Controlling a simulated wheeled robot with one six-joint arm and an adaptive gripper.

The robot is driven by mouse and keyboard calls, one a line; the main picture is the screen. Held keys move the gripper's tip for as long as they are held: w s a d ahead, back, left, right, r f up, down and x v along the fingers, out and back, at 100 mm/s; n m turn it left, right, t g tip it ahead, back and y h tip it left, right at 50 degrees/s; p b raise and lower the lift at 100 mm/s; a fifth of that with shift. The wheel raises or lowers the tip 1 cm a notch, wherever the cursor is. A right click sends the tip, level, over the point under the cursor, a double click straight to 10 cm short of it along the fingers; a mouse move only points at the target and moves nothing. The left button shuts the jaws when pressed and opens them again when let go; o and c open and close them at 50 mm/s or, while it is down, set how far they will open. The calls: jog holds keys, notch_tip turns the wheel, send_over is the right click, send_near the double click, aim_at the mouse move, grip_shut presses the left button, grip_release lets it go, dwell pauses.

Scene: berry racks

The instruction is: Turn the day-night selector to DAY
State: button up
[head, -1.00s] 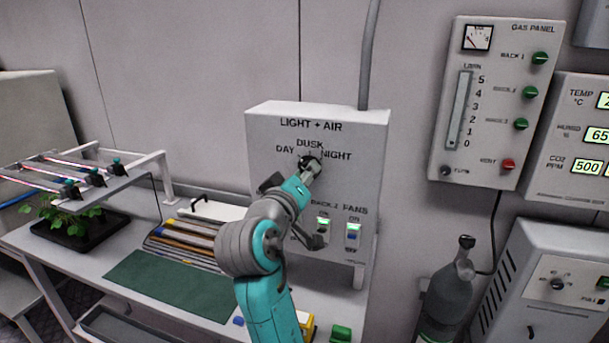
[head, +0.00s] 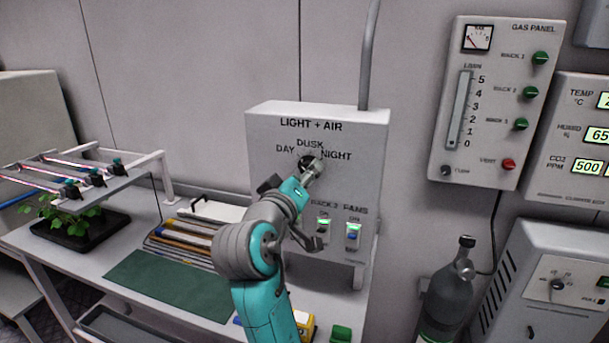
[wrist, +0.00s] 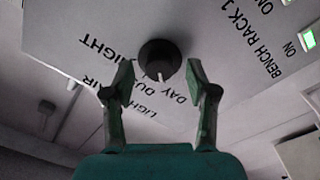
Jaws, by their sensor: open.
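The day-night selector is a round dark knob with a pale pointer line (wrist: 158,57) on the white LIGHT + AIR box (head: 265,130). In the head view the knob (head: 306,160) sits among the words DAY, DUSK and NIGHT, partly hidden by my gripper (head: 314,172). In the wrist view the pointer line points down the picture, roughly toward DUSK; the exact setting is hard to tell. My gripper (wrist: 158,78) is open, with one finger on each side of the knob in that view. Gaps show between the fingers and the knob.
A bench with a green mat (head: 170,286) and a plant tray (head: 78,236) lies left. The gas panel (head: 490,105) and a grey bottle (head: 449,295) are right.

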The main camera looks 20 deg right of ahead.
jog(key=v, duration=1.1)
jog(key=shift+s, duration=0.15)
jog(key=shift+a, duration=0.1)
jog(key=s+d+f+n+t+y, duration=0.1)
jog(key=s+f+n+y, duration=0.25)
jog(key=f, duration=0.95)
jog(key=s+d+f+n+t+y, duration=0.1)
jog(key=s+d+f+n+y, duration=0.2)
jog(key=f, duration=1)
jog(key=s+f+y, duration=0.4)
jog(key=s+f, duration=0.7)
jog(key=s, duration=0.1)
jog(key=s+d+m+g, duration=0.1)
jog(key=s+d+m, duration=0.2)
jog(key=s, duration=2.2)
jog(key=shift+d+r+m+g, duration=0.3)
jog(key=shift+r+m+g, duration=0.15)
jog(key=shift+m, duration=1.8)
jog(key=shift+y, duration=0.25)
